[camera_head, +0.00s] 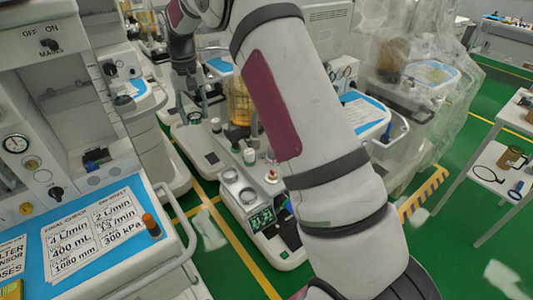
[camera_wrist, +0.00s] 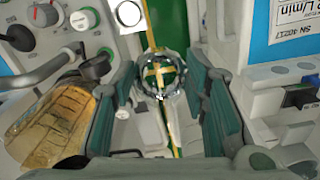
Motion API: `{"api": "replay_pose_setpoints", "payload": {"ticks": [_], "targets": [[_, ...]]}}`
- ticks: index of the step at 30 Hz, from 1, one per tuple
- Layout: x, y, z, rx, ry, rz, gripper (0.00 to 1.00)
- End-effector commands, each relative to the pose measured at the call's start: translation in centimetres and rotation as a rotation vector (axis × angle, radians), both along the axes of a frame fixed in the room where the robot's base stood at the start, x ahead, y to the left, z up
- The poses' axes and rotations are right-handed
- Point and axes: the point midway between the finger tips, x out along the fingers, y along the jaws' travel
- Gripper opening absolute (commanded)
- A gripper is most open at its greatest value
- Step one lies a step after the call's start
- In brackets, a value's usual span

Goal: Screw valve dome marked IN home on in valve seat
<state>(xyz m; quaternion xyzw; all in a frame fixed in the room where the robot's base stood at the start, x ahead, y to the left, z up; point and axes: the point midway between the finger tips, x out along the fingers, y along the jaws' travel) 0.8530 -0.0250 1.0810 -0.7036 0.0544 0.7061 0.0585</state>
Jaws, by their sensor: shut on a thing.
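In the wrist view, my gripper (camera_wrist: 161,88) has its two green-padded fingers on either side of a clear round valve dome (camera_wrist: 161,72) and is shut on it. The green floor and a yellow line show through the dome. No IN mark is readable on it. Another shiny ring (camera_wrist: 129,13) lies beyond it at the top; I cannot tell whether it is a seat or a dome. In the head view, two round ring-topped fittings (camera_head: 248,196) stand on a grey cart in the middle; which is the in valve seat cannot be read.
An amber ribbed canister (camera_wrist: 48,125) is close to the left finger in the wrist view. A white cart housing (camera_wrist: 285,110) is close on the right. A worktop with printed cards (camera_head: 90,240) fills the head view's lower left.

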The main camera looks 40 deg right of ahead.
Motion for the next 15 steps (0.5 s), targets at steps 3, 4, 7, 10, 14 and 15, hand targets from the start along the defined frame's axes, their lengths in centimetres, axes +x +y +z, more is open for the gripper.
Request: {"api": "replay_pose_setpoints", "payload": {"ticks": [3,4,7,10,14,15], "targets": [[-1.5,-4.2,-3.2,0.004,0.009,-0.240,0.17],[-2.2,-5.2,-4.0,0.004,0.010,-0.310,0.17],[-5.0,-8.7,-6.5,0.007,0.013,-0.550,0.17],[-8.2,-11.7,-8.6,0.006,0.012,-0.776,0.17],[-12.0,-14.5,-10.7,0.000,0.010,-1.013,0.17],[-13.0,-15.1,-11.1,-0.001,0.008,-1.070,0.17]]}}
